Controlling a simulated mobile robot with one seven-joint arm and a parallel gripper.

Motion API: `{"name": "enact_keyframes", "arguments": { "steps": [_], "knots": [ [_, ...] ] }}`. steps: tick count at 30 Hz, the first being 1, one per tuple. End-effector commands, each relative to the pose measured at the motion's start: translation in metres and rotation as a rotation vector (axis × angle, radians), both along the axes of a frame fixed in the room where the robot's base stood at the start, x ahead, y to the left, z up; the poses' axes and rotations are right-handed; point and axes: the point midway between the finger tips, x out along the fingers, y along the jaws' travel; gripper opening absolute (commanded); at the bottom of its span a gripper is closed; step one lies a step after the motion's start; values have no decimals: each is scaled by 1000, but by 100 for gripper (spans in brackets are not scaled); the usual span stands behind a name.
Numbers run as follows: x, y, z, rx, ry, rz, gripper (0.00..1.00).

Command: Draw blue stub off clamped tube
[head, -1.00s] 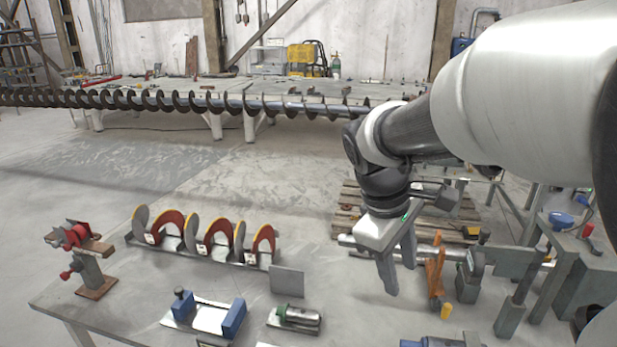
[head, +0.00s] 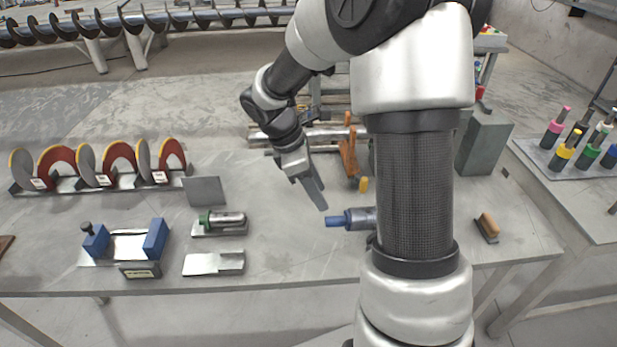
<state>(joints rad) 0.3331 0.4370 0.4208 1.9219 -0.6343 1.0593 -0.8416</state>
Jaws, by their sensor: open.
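The blue stub (head: 336,221) lies level at the left end of a grey metal tube or holder (head: 362,218) on the worktable. My arm hides the right side of this piece, so I cannot see how it is clamped. My gripper (head: 318,205) is above and just left of the stub, with its fingers slanting down to the right. It is open and empty. In this view one finger mostly covers the other. The fingertips appear close to the stub but apart from it.
On the worktable (head: 290,262), left of the stub, are a green-ended cylinder on a stand (head: 228,220), a slotted plate (head: 214,263) and a blue-jawed fixture (head: 155,238). An orange clamp (head: 348,158) stands behind. A wood-topped block (head: 488,226) lies right of my arm.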

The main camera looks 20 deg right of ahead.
Motion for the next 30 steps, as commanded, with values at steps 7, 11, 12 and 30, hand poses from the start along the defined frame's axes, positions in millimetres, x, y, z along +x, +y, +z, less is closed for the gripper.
{"name": "enact_keyframes", "arguments": {
  "steps": [7,11,12,30],
  "knots": [
    [-7,-18,-49,1,4,-2,41],
    [-9,-26,-68,2,2,-2,41],
    [-9,-28,-73,1,1,-2,41],
    [-10,-35,-89,1,-1,-1,29]
  ]
}}
